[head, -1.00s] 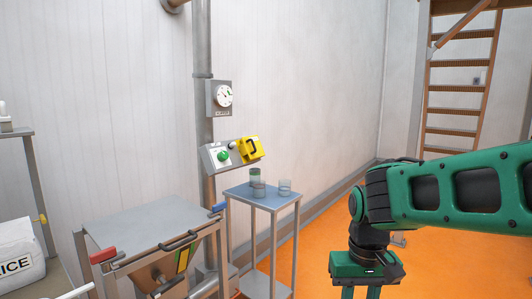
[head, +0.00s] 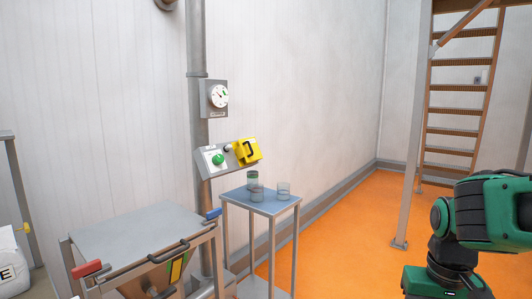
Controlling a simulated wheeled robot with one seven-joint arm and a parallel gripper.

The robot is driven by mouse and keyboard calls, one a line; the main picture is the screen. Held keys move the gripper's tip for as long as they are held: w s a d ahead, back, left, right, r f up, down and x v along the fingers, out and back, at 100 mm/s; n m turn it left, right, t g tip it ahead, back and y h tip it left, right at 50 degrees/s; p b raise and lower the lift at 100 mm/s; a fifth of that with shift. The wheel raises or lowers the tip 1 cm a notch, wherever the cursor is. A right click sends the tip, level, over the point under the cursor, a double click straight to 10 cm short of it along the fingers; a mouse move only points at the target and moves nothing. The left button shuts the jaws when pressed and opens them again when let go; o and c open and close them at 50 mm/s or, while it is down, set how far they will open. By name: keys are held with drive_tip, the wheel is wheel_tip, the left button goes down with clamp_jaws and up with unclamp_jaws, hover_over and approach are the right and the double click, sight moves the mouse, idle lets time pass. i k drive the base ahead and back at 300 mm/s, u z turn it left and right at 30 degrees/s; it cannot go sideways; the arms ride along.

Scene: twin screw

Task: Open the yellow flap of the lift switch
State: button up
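The lift switch box (head: 210,168) is a grey slanted panel on the grey column, left of the middle in the head view. It has a green round button (head: 218,159) on its left part. The yellow flap (head: 247,151), with a black handle, sits on its right part and looks closed over what is behind it.
A small blue-topped table (head: 275,205) with several cups stands below the switch. A steel hopper (head: 137,232) with red and blue handles stands at the lower left. A round gauge (head: 218,95) hangs above the switch. Orange floor (head: 340,230) lies open between table and arm.

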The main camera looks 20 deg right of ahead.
sight(248, 149)
drive_tip(key=z, duration=0.05)
drive_tip(key=i, duration=1)
drive_tip(key=u, duration=0.05)
